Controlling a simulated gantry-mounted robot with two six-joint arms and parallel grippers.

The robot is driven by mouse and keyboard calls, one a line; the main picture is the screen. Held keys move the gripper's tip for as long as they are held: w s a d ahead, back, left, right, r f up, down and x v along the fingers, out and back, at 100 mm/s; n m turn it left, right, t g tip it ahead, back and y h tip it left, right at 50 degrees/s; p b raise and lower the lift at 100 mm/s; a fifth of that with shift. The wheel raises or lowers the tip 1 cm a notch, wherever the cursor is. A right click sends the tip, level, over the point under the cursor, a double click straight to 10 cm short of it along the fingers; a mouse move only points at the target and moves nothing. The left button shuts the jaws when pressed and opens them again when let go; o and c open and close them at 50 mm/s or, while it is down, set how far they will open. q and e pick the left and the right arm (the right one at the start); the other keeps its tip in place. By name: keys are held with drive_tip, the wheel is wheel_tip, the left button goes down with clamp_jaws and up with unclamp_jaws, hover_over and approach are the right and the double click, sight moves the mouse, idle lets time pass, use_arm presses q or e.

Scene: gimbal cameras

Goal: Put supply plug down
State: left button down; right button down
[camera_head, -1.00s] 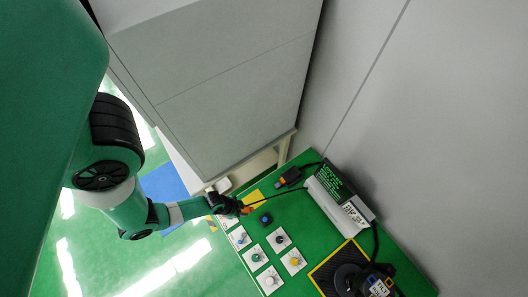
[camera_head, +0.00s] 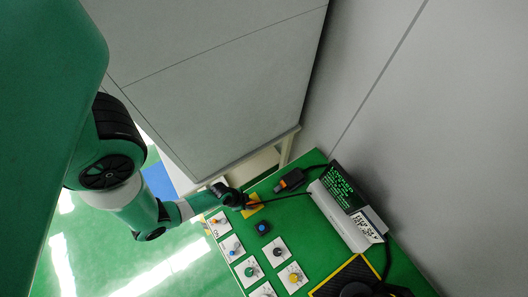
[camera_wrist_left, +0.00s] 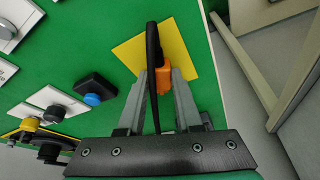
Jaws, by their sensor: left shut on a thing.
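My left gripper (camera_head: 245,202) is at the green board's left edge, over the yellow square (camera_head: 254,211). In the left wrist view my left gripper (camera_wrist_left: 160,88) is shut on the orange and black supply plug (camera_wrist_left: 163,82). The plug is in front of the yellow square (camera_wrist_left: 128,48); I cannot tell whether it touches it. A dark cable (camera_head: 285,196) runs from the plug towards the box with the screen (camera_head: 342,189). My right gripper is not in view.
A second black and orange plug (camera_head: 292,180) lies on the green board (camera_head: 310,237) near its back edge. A blue-topped button (camera_head: 263,228) and several knob panels (camera_head: 250,271) stand close by. A large grey cabinet (camera_head: 215,85) rises behind.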

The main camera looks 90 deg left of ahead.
use_arm(q)
drive_tip(key=c, duration=0.6)
unclamp_jaws()
drive_tip(key=shift+r, duration=0.3)
drive_tip(key=p+v, duration=0.4)
drive_tip(key=v, duration=0.7)
drive_tip(key=shift+s+r, duration=0.1)
drive_tip(key=shift+r, duration=0.2)
